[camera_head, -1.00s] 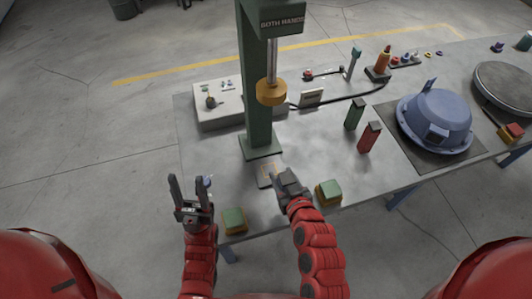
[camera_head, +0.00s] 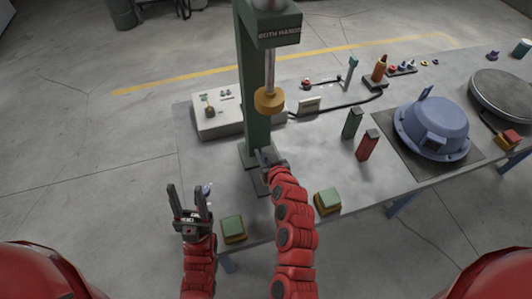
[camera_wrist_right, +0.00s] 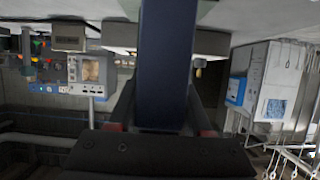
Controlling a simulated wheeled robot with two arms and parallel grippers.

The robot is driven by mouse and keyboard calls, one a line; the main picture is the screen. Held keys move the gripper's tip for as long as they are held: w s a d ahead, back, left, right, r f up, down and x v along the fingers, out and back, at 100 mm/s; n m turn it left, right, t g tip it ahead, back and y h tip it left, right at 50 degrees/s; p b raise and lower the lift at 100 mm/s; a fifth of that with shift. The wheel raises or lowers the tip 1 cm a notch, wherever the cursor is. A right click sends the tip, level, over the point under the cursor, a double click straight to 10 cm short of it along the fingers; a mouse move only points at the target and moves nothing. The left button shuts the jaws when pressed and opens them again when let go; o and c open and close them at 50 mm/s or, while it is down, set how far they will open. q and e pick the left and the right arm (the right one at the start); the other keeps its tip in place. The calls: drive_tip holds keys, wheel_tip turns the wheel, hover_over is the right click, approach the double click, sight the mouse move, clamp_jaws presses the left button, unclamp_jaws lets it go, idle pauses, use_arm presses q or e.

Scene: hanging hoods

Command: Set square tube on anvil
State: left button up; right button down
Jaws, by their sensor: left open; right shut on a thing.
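The square tube is a dark blue-grey bar in the right wrist view (camera_wrist_right: 166,65), between the two fingers of my right gripper (camera_head: 268,159), which is shut on it. In the head view, my gripper and arm hide most of the tube. The anvil, a small grey plate (camera_head: 257,183), lies at the foot of the green press column (camera_head: 257,120). My right gripper is over the plate's far side, close to the column; I cannot tell whether the tube touches the plate. My left gripper (camera_head: 187,203) is open and empty, left of the table's near corner.
The press ram with its brass head (camera_head: 269,99) hangs above my right gripper. Two green-topped buttons stand at the near edge, left (camera_head: 233,227) and right (camera_head: 327,200). A green block (camera_head: 352,123), a red block (camera_head: 367,145) and a blue hood (camera_head: 433,128) stand to the right.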

drive_tip(key=shift+f, duration=0.7)
drive_tip(key=shift+f, duration=0.15)
drive_tip(key=shift+c, duration=1.6)
unclamp_jaws()
drive_tip(key=shift+r, duration=0.2)
